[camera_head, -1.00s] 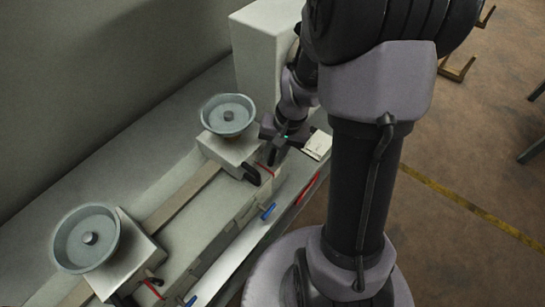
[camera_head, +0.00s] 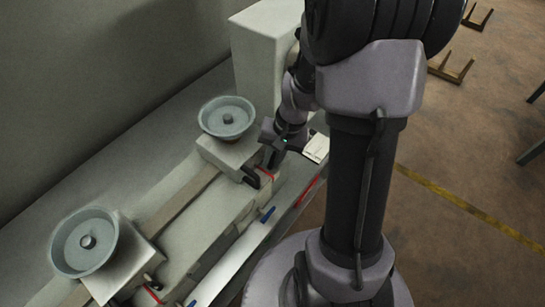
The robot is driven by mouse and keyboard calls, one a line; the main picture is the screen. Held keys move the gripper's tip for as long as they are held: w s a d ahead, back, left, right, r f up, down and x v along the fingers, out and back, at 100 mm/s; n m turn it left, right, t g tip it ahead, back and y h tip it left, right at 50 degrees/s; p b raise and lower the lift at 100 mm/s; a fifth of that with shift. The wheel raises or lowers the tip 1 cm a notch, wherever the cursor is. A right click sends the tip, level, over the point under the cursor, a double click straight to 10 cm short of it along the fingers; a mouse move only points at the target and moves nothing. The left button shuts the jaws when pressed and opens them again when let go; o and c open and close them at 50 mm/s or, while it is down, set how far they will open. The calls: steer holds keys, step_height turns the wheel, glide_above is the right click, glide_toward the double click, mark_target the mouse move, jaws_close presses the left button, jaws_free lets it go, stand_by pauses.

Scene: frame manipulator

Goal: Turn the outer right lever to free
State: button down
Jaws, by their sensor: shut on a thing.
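Two round grey dishes sit on pale blocks along a rail: the right dish (camera_head: 226,117) and the left dish (camera_head: 84,242). A small black lever (camera_head: 252,180) sticks out at the front corner of the right block (camera_head: 222,154), beside a thin red mark (camera_head: 266,174). My gripper (camera_head: 272,160) points down at this corner and is shut on the lever there. The fingertips are small and dark, so the exact grip and the lever's angle are hard to make out. The left block has a similar dark lever and red mark (camera_head: 152,294).
A blue handle (camera_head: 267,214) and a red handle (camera_head: 306,189) lie along the bench's front edge. A tall pale box (camera_head: 262,60) stands behind my wrist. A small white block (camera_head: 316,148) sits right of my gripper.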

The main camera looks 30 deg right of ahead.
steer(key=g+y+p, duration=0.1)
steer(key=y, duration=0.1)
steer(key=shift+w+d+y, duration=0.1)
steer(key=shift+d+y, duration=0.05)
steer(key=shift+y, duration=0.25)
steer(key=g+y+p, duration=0.1)
steer(key=y+p, duration=0.1)
steer(key=y, duration=0.1)
steer(key=shift+d+m, duration=0.1)
steer(key=shift+m, duration=0.2)
steer(key=y, duration=0.2)
steer(key=y+p, duration=0.1)
steer(key=shift+f+g+y, duration=0.3)
steer(key=shift+g+y, duration=0.1)
steer(key=shift+f+m+g+y, duration=0.1)
steer(key=shift+m+g+y, duration=0.3)
steer(key=shift+y, duration=1)
steer(key=c, duration=1.7)
jaws_free()
steer(key=shift+d, duration=0.1)
